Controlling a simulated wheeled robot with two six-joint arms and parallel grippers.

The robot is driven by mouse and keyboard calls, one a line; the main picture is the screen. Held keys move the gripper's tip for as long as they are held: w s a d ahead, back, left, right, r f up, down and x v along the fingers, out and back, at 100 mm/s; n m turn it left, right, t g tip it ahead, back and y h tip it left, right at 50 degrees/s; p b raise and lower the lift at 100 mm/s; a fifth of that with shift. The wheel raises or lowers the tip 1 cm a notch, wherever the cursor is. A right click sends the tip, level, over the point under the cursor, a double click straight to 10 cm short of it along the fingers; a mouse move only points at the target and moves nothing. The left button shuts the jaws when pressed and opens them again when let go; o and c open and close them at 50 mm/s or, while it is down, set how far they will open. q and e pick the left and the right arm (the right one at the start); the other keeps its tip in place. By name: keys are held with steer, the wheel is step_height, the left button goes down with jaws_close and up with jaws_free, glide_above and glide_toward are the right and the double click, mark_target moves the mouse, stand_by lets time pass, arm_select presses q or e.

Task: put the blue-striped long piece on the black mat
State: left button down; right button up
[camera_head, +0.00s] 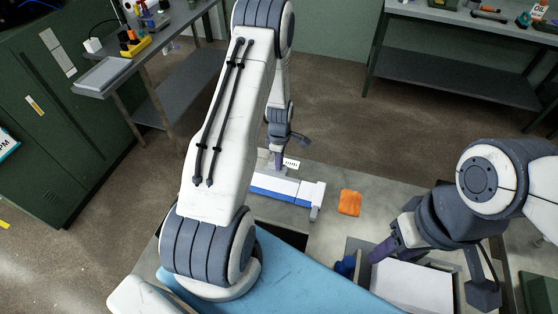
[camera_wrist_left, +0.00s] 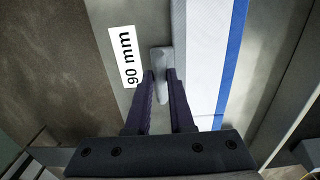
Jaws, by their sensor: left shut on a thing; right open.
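The blue-striped long piece (camera_head: 285,188) is white with a blue band along its near side and lies crosswise on the grey table. It also shows in the left wrist view (camera_wrist_left: 205,60), running away from me. My left gripper (camera_head: 279,163) is at its far left part. In the left wrist view the purple fingers (camera_wrist_left: 161,88) are shut on a grey tab (camera_wrist_left: 162,65) at the piece's edge. A dark flat patch (camera_head: 288,236) lies nearer than the piece; I cannot tell if it is the black mat. My right gripper (camera_head: 380,252) is open, beside a white block.
A light-blue sheet (camera_head: 310,274) covers the near table. The white block (camera_head: 412,285) and a small blue object (camera_head: 345,265) are by my right gripper. A "90 mm" label (camera_wrist_left: 127,57) is left of the tab.

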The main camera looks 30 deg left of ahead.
arm_select(q)
steer(key=shift+f, duration=0.15)
steer(key=c, duration=0.8)
jaws_free()
